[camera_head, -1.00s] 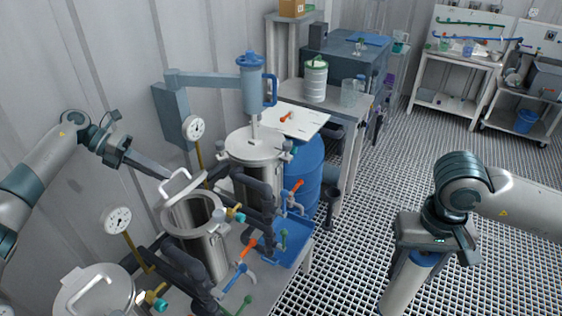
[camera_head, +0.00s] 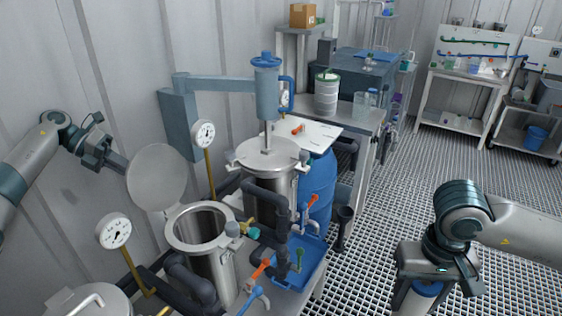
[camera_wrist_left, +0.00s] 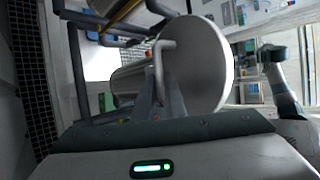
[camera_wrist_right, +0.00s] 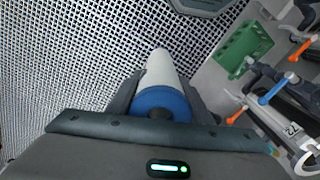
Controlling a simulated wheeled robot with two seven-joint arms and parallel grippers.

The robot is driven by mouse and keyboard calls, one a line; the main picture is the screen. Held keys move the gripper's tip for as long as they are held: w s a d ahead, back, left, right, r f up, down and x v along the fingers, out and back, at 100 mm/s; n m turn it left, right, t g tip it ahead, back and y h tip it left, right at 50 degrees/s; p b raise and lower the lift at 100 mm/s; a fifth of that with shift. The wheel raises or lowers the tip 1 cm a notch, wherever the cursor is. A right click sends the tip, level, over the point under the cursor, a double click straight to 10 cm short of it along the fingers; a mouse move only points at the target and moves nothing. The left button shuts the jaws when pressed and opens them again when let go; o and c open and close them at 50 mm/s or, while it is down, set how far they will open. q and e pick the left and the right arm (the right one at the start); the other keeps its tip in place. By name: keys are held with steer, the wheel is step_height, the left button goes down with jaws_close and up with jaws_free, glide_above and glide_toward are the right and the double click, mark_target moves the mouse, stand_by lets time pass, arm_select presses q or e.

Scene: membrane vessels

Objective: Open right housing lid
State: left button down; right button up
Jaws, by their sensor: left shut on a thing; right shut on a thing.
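The round grey lid (camera_head: 157,178) of the middle steel housing (camera_head: 212,265) stands raised, near upright, behind and left of its open mouth. In the left wrist view the lid (camera_wrist_left: 208,65) shows its handle (camera_wrist_left: 166,62). My left gripper (camera_wrist_left: 160,92) is shut on that handle; in the head view the lid hides its fingertips. The rear housing (camera_head: 275,195) and the front-left housing (camera_head: 85,302) have their lids on. My right gripper (camera_wrist_right: 155,100) is shut on a white cartridge (camera_wrist_right: 158,68) with a blue end cap, held over the grating floor at right.
A blue hoist (camera_head: 266,88) on a wall arm hangs above the rear housing. Gauges (camera_head: 115,231), dark pipes and coloured valves crowd the housings. A blue drum (camera_head: 318,185) and a bench stand behind. The floor between bench and right arm is clear.

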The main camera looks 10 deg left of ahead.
arm_select(q)
steer(key=shift+s+a+f+b, duration=0.1)
steer(key=shift+f+b, duration=0.55)
steer(key=shift+f, duration=0.25)
steer(key=c, duration=1.8)
jaws_free()
steer(key=shift+a+f, duration=0.1)
steer(key=shift+w+a, duration=0.15)
steer(key=shift+w, duration=0.25)
steer(key=shift+r, duration=0.35)
